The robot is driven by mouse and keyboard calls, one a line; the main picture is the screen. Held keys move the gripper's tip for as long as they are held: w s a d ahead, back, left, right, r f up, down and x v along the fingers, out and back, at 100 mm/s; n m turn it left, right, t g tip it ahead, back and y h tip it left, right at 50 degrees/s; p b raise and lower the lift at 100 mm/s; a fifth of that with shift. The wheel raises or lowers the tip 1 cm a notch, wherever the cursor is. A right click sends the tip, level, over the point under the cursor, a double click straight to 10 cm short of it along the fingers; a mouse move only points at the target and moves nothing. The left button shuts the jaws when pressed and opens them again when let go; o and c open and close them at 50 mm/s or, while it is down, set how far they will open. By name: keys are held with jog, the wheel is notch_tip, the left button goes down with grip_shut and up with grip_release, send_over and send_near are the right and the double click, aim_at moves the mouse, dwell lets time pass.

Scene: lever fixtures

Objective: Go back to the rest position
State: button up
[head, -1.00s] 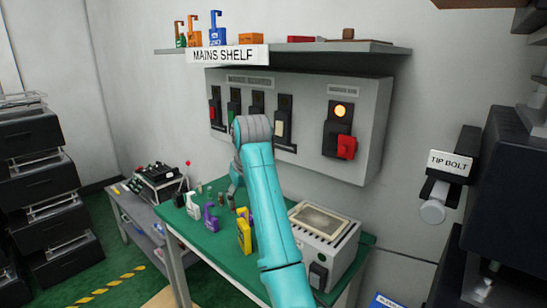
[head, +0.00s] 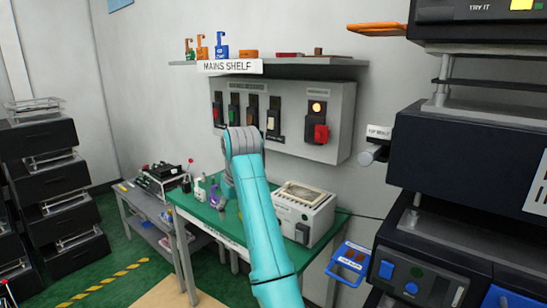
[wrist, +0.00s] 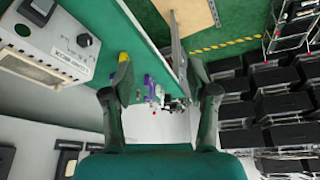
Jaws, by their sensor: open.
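My gripper (wrist: 161,76) is open and empty in the wrist view, its two dark fingers well apart. Between and beyond the fingers, the green bench top shows with a yellow item (wrist: 124,57) and a purple item (wrist: 149,86) at a distance. In the head view my turquoise arm rises from the bottom, in front of the bench (head: 205,226). Its bend covers part of the wall below the lever panel (head: 341,117). The gripper itself is mostly hidden behind the arm there. No thing is seen touching the fingers.
A white box device (head: 303,207) stands on the bench, right of my arm. The mains shelf (head: 345,61) juts out above the panel. Dark equipment (head: 455,160) fills the right side. Black stacked trays (head: 40,145) stand at left.

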jog(key=s+d+f+t, duration=0.1)
jog(key=s+d+f, duration=0.15)
jog(key=f, duration=0.65)
jog(key=s+d+f+m+t, duration=0.1)
jog(key=d+f, duration=0.2)
jog(key=f, duration=0.7)
jog(key=s+d+f, duration=0.1)
jog(key=d+f, duration=0.2)
jog(key=f, duration=0.6)
jog(key=s+d+f+m+t, duration=0.1)
jog(key=s+d+f+t, duration=0.1)
jog(key=s+d+f, duration=0.5)
jog(key=s+d+f+m+t, duration=0.1)
jog(key=s+d+f, duration=0.2)
jog(key=s+f, duration=0.7)
jog(key=s+d+r+m+t, duration=0.1)
jog(key=s+d, duration=0.3)
jog(key=s, duration=0.8)
jog(key=s+d+r+t, duration=0.1)
jog(key=s+d+t, duration=0.15)
jog(key=s, duration=0.95)
jog(key=s+d+r+m+t+h, duration=0.1)
jog(key=s+d+r, duration=0.1)
jog(key=s+r, duration=0.7)
jog(key=s+d+r+t+h, duration=0.1)
jog(key=s+d+r, duration=0.1)
jog(key=s+r, duration=0.7)
jog(key=shift+s+m, duration=0.4)
jog(key=shift+s, duration=0.1)
